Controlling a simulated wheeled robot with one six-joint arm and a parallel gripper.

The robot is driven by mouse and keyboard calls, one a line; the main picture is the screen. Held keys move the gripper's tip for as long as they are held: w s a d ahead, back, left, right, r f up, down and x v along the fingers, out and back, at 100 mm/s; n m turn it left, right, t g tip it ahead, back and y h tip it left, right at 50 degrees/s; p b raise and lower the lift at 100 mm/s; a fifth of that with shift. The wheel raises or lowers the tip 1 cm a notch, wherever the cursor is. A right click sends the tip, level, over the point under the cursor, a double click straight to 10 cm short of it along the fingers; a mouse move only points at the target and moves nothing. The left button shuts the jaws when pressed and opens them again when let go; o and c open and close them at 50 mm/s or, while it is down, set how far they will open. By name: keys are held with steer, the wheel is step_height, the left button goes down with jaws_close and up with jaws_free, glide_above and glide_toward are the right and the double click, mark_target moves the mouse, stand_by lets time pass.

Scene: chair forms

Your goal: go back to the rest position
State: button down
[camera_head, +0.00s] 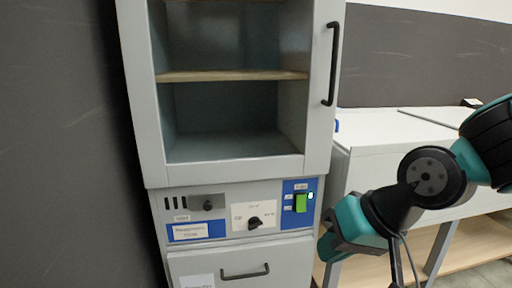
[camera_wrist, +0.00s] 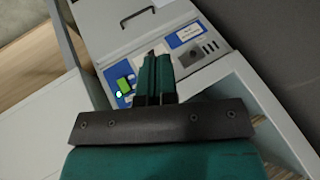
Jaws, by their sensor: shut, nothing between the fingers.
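My gripper (camera_wrist: 153,62) is shut and empty in the wrist view, its two teal fingers side by side. Behind it in that view are the control panel and drawer of the grey cabinet. In the head view my gripper (camera_head: 328,246) is low at the right of the cabinet (camera_head: 325,130), partly hidden by my own wrist. I cannot tell from the head view whether it touches the cabinet. My arm reaches in from the right edge.
The cabinet has a door with a black handle (camera_head: 331,64), shelves (camera_head: 232,75), a panel with a dark knob (camera_head: 255,222) and a green lit switch (camera_head: 301,202), and a drawer (camera_head: 240,276) below. A white bench (camera_head: 400,130) stands at right. A dark wall is at left.

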steer(key=s+d+r+n+g+h, duration=0.25)
steer(key=s+n, duration=0.25)
steer(key=s, duration=0.6)
step_height(320, 180, up, 21)
steer(key=g+p, duration=0.1)
steer(key=p, duration=2)
steer(key=shift+s+d+f+y, duration=0.15)
steer(key=shift+d+f+y, duration=0.05)
steer(key=shift+d+y, duration=0.2)
